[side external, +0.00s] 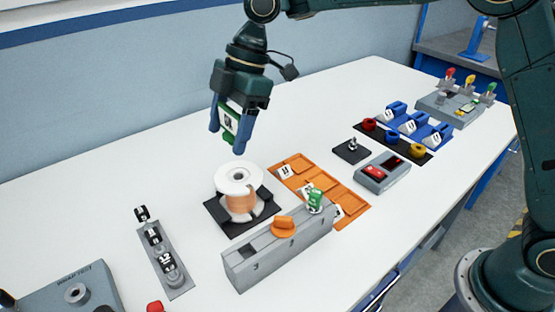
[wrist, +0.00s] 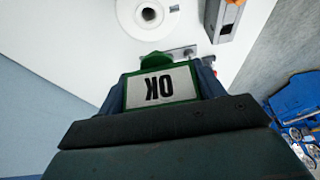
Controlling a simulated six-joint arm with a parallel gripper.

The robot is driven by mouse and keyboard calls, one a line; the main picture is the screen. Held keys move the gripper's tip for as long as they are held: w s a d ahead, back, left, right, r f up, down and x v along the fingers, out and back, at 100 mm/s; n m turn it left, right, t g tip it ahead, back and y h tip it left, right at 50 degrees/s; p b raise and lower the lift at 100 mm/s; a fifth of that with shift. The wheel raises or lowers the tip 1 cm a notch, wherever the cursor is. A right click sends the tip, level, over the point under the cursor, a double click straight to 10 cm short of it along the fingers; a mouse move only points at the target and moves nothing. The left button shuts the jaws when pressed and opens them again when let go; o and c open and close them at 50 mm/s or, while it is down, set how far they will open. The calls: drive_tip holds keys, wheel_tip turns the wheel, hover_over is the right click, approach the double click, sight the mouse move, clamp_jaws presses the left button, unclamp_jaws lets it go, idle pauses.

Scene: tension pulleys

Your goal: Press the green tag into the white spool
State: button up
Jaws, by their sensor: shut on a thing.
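My gripper (side external: 230,145) is shut on a green tag (side external: 231,122) and holds it in the air. In the wrist view the tag (wrist: 162,88) shows a white face with upside-down "OK" lettering between the fingers. The white spool (side external: 240,178), wound with copper-coloured wire, stands upright on a black base below my gripper, apart from the tag. The spool (wrist: 148,16) also shows at the top of the wrist view, with a round hole in its middle.
A grey block (side external: 280,249) with an orange knob and a small green piece stands in front of the spool. An orange tray (side external: 347,207) lies to its right. A grey strip (side external: 164,258) with numbered weights lies at the left. The table behind the spool is clear.

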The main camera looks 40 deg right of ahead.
sight(232, 179)
drive_tip(key=shift+w+d+f, duration=0.2)
drive_tip(key=shift+w, duration=0.1)
drive_tip(key=shift+f, duration=0.1)
drive_tip(key=shift+f, duration=3.35)
drive_tip(key=shift+s+f, duration=0.1)
drive_tip(key=shift+f, duration=1.05)
drive_tip(key=shift+r, duration=0.6)
idle(2.5)
